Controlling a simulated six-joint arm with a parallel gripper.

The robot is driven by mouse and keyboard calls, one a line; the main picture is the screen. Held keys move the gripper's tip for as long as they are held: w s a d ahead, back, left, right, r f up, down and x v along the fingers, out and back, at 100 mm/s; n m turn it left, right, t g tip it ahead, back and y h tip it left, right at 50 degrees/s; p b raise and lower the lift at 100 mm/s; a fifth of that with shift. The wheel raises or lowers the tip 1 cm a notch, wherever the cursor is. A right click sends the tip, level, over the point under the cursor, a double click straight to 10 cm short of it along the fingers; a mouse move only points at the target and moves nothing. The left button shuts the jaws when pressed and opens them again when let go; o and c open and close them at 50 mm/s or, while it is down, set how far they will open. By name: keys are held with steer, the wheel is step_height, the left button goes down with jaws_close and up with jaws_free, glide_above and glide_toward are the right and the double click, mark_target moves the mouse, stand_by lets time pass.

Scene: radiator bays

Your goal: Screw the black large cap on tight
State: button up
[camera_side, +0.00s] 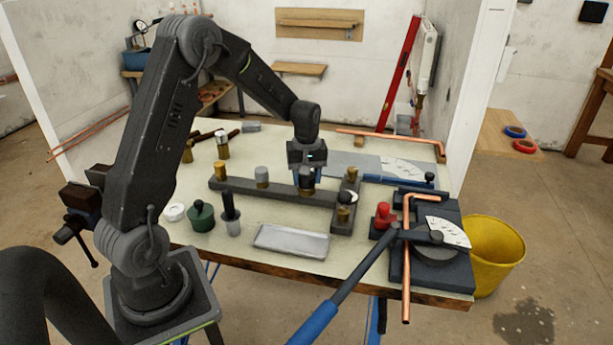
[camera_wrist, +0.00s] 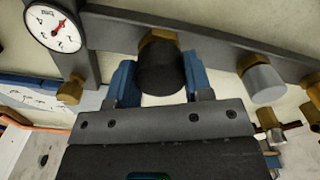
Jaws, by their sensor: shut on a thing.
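The black large cap (camera_wrist: 160,68) sits on a brass fitting (camera_wrist: 158,36) of the dark manifold bar (camera_wrist: 215,42) in the wrist view. My gripper (camera_wrist: 161,78) has its two blue jaws on either side of the cap and is shut on it. In the side view, my gripper (camera_side: 307,168) points down over the bar (camera_side: 280,188), and the cap (camera_side: 307,182) shows partly below the jaws with brass (camera_side: 306,193) under it. The cap looks upright and seated on the fitting. Its thread is hidden.
A grey cap (camera_side: 262,172) stands beside it on the bar, and a round gauge (camera_wrist: 53,27) is at the other side. A green pot (camera_side: 202,217), a grey tray (camera_side: 291,241) and a red-handled part (camera_side: 384,215) lie nearer. A pipe bender (camera_side: 430,250) fills the right.

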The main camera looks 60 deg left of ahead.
steer(key=m, duration=0.5)
steer(key=o, duration=0.9)
steer(key=shift+c, duration=0.2)
